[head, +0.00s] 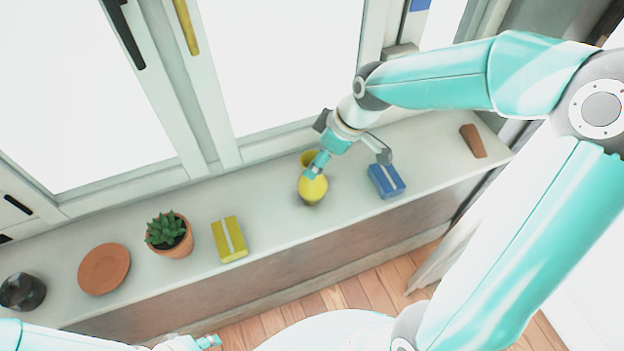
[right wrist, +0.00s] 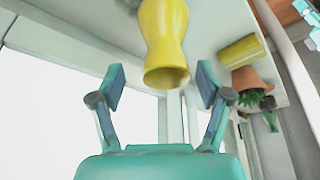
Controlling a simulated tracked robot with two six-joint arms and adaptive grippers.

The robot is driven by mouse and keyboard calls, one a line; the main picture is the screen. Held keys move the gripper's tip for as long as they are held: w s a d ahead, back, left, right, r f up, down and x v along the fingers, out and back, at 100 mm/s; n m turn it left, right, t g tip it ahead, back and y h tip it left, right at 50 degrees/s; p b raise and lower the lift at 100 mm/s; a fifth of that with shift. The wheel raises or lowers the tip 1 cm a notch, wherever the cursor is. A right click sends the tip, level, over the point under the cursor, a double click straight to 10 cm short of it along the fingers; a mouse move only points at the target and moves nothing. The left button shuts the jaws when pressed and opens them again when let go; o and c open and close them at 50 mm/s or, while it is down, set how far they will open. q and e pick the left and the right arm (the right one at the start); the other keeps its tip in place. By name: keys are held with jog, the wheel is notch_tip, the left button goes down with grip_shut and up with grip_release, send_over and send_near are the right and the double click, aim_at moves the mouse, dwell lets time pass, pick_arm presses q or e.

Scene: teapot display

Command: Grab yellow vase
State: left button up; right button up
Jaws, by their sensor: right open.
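The yellow vase (head: 312,188) stands on the pale sill, narrow in the middle. My right gripper (head: 350,160) is at the vase, and one finger covers part of it in the head view. In the right wrist view the vase (right wrist: 163,35) shows its open mouth between the two spread fingertips (right wrist: 161,85), with gaps on both sides. The gripper is open and holds nothing. A small part of my left gripper (head: 205,342) shows at the bottom edge of the head view; its jaw state is unclear.
A blue box (head: 386,180) stands close right of the vase, with a brown object (head: 473,141) farther right. To the left are a yellow box (head: 229,239), a potted succulent (head: 170,240), a terracotta plate (head: 104,269) and a dark round object (head: 22,292). Windows rise behind the sill (head: 270,225).

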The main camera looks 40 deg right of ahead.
aim_at(312, 192)
jog(key=x, duration=0.3)
jog(key=p+x, duration=0.1)
jog(key=x, duration=0.1)
jog(key=shift+a, duration=0.35)
jog(key=shift+r, duration=0.1)
jog(key=shift+w, duration=0.1)
grip_shut()
